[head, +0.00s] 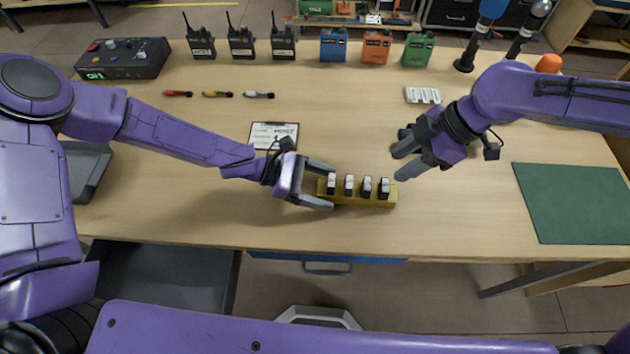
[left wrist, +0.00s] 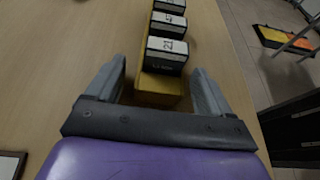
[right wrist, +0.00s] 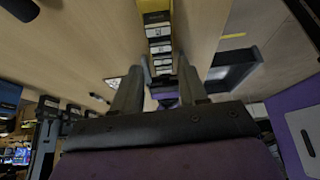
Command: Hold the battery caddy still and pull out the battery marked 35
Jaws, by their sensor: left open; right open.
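The yellow battery caddy (head: 362,202) lies on the table near its front edge, with several dark batteries with pale labels standing in a row. In the left wrist view, the caddy (left wrist: 157,92) has its near end between my left fingers, and the closest battery (left wrist: 168,53) reads 21. A battery further along (left wrist: 170,22) seems to read 47. I cannot pick out the one marked 35. My left gripper (head: 331,187) is open around the caddy's left end. My right gripper (head: 399,165) is open and empty, behind the caddy's right end and apart from it.
A clipboard (head: 274,136) lies behind my left gripper. A white rack (head: 422,95) is behind my right gripper. A green mat (head: 575,203) lies on the right. Radios and coloured packs stand at the back. The table between the caddy and mat is clear.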

